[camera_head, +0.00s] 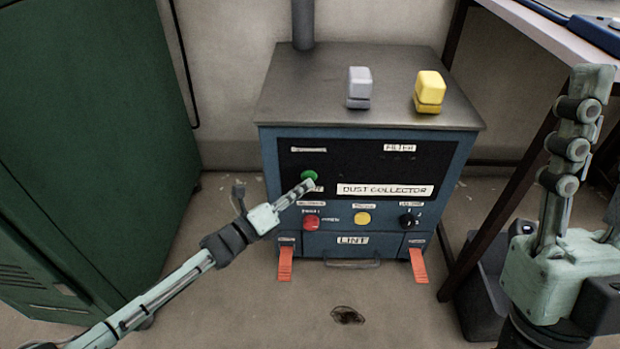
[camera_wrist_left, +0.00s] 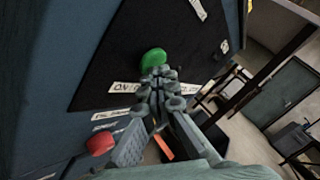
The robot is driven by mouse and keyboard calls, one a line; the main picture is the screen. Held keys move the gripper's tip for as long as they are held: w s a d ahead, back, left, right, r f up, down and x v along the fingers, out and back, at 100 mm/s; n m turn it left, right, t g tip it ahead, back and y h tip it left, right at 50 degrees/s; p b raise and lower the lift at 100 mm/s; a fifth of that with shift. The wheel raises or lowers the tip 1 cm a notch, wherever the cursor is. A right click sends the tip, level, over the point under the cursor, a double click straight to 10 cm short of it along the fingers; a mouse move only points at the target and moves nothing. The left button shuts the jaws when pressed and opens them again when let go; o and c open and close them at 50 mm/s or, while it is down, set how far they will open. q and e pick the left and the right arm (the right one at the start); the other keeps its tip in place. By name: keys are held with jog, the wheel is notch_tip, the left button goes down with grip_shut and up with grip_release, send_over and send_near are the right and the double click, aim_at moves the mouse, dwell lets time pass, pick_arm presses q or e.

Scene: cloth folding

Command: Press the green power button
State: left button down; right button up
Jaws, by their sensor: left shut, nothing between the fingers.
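The round green button (camera_head: 309,176) is on the black front panel of the blue dust collector (camera_head: 350,148). It also shows in the wrist view (camera_wrist_left: 153,57), just above the fingertips in the picture. My left gripper (camera_head: 307,187) is shut and empty, its tips at the button's lower edge. In the wrist view the closed fingertips (camera_wrist_left: 158,73) overlap the button's lower edge; I cannot tell whether they touch it. The label under the button is partly hidden by the fingers. My right gripper (camera_head: 585,85) points up at the right, away from the panel; its opening is unclear.
Below are a red button (camera_head: 311,222), a yellow button (camera_head: 362,218) and a black knob (camera_head: 408,220). A grey block (camera_head: 359,88) and a yellow block (camera_head: 429,91) stand on top. A green cabinet (camera_head: 90,130) is at left, a table (camera_head: 548,38) at right.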

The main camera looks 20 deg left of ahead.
pick_arm(q)
jog(key=s+d+p, duration=0.1)
jog(key=s+p, duration=0.1)
jog(key=s, duration=0.4)
jog(key=shift+d, duration=0.35)
dwell(2.0)
